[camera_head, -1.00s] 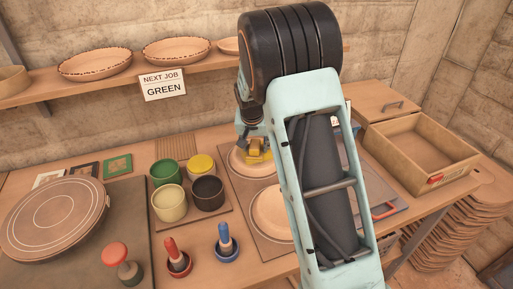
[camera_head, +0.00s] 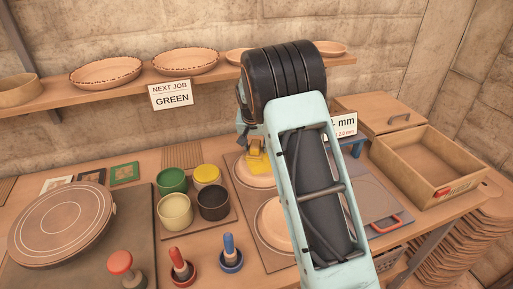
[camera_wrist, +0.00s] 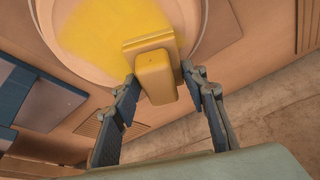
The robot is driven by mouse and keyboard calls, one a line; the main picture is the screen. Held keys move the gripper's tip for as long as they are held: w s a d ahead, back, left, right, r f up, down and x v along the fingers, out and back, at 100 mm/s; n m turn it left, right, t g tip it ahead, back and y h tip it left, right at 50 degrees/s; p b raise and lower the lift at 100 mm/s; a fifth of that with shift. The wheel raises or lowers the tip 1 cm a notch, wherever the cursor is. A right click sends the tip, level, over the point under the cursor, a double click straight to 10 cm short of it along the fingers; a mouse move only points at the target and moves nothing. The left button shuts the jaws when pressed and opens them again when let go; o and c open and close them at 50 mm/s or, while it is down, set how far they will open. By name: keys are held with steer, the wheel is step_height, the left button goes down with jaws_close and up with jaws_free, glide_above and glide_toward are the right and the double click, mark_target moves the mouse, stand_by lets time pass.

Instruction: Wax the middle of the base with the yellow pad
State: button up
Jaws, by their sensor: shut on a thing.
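The yellow pad (camera_wrist: 155,75) is a block with a wider flat part beneath its grip, held between the two fingers of my gripper (camera_wrist: 160,88). In the head view the pad (camera_head: 256,160) is over the farther of two round pale clay pieces, near its far side. In the wrist view this clay base (camera_wrist: 50,25) carries a broad yellow patch (camera_wrist: 110,25) across its middle, and the pad overlaps the patch's edge. Whether the pad touches the clay is not clear. My arm hides part of the nearer clay piece (camera_head: 270,222).
Green, yellow, cream and dark pots (camera_head: 211,200) stand left of the clay pieces. Red (camera_head: 181,265) and blue (camera_head: 230,255) handled tools stand in front. A round wheel (camera_head: 60,225) is at left, an open wooden box (camera_head: 432,165) at right. A shelf (camera_head: 130,100) runs behind.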

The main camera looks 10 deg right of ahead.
steer(key=shift+s+d+b, duration=0.2)
steer(key=shift+s+b, duration=0.25)
steer(key=shift+s, duration=0.6)
steer(key=shift+s+d+b, duration=0.2)
steer(key=shift+s+b, duration=0.25)
steer(key=shift+s, duration=0.55)
steer(key=shift+s+d+b, duration=0.2)
steer(key=shift+s+b, duration=0.25)
steer(key=shift+s, duration=0.6)
steer(key=shift+s+d+b, duration=0.15)
steer(key=shift+s+b, duration=0.15)
steer(key=shift+s, duration=0.45)
steer(key=shift+s+d+b, duration=0.15)
steer(key=shift+s+b, duration=0.15)
steer(key=shift+s, duration=0.45)
steer(key=shift+r+p, duration=1.95)
steer(key=shift+r, duration=1)
steer(key=shift+r+p, duration=0.9)
steer(key=shift+r, duration=0.65)
